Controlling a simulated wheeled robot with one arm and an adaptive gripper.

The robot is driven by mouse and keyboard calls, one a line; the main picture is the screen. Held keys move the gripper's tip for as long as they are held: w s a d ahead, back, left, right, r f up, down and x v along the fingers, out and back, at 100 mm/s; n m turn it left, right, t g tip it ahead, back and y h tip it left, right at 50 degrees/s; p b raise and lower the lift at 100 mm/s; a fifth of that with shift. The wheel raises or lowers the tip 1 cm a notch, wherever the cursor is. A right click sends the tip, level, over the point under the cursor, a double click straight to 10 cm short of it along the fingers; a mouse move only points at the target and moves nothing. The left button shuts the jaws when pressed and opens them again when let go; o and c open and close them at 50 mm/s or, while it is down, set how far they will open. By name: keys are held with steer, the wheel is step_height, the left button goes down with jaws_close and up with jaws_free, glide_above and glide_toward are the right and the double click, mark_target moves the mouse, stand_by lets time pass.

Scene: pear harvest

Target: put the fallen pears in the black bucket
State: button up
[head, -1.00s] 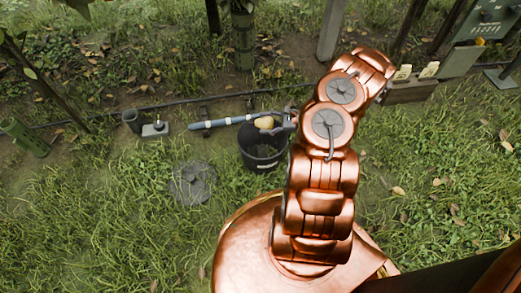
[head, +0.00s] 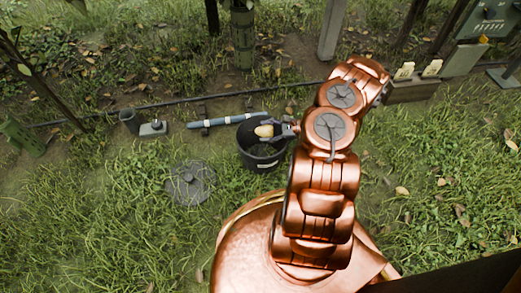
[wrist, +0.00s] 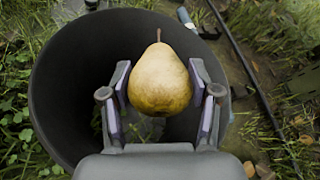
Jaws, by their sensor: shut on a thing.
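A yellow-brown pear (wrist: 160,80) sits between the fingers of my gripper (wrist: 162,98) in the wrist view, stem pointing away. My gripper is shut on it. The black bucket (wrist: 60,95) lies behind and below the pear in that view, its mouth open around it. In the head view the pear (head: 264,131) and my gripper (head: 272,130) are over the bucket (head: 262,163), near its upper rim. The bucket stands upright on the ground; its floor is mostly dark, and I cannot tell what lies in it.
A round grey lid (head: 190,184) lies on the grass left of the bucket. A blue-grey tube (head: 228,121) lies behind the bucket. A dark hose (head: 170,104) runs across the ground behind. A small grey box (head: 153,127) stands further left. Open grass lies in front.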

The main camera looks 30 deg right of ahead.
steer(key=o, duration=1.3)
steer(key=v, duration=1.2)
steer(key=shift+r, duration=0.15)
